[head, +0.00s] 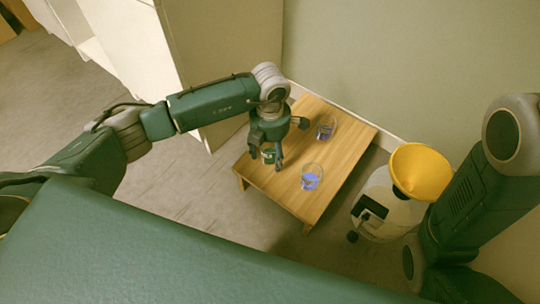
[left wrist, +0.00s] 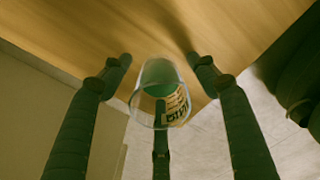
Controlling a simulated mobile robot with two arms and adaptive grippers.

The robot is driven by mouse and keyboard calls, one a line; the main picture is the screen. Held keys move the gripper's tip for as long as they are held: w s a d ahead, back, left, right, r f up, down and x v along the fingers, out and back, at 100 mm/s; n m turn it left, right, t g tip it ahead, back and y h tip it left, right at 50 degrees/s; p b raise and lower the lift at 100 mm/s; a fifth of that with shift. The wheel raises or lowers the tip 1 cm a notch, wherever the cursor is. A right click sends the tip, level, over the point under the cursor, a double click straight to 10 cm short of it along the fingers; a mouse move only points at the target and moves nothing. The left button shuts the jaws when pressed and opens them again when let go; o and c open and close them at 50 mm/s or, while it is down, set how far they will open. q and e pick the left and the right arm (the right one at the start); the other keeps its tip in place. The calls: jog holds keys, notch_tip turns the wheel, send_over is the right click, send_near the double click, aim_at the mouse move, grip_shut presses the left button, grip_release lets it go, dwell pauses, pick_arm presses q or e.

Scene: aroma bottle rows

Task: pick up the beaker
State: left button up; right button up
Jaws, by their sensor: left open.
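A clear glass beaker with green contents (head: 268,156) stands on the wooden table near its left side. In the left wrist view the beaker (left wrist: 147,100) shows its round rim and a yellow label with dark print. My left gripper (head: 266,152) is open above it, with its fingers pointing down. In the left wrist view the fingers of my left gripper (left wrist: 160,62) spread around the beaker, one of them partly behind the glass. I see clear gaps at the two side fingers. My right gripper is not in view.
A yellow cone-shaped thing (head: 420,170) is at the right. Walls close in behind the table.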

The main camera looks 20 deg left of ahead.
pick_arm(q)
jog(key=c, duration=1.3)
jog(key=shift+o, duration=0.2)
jog(key=shift+r, duration=0.1)
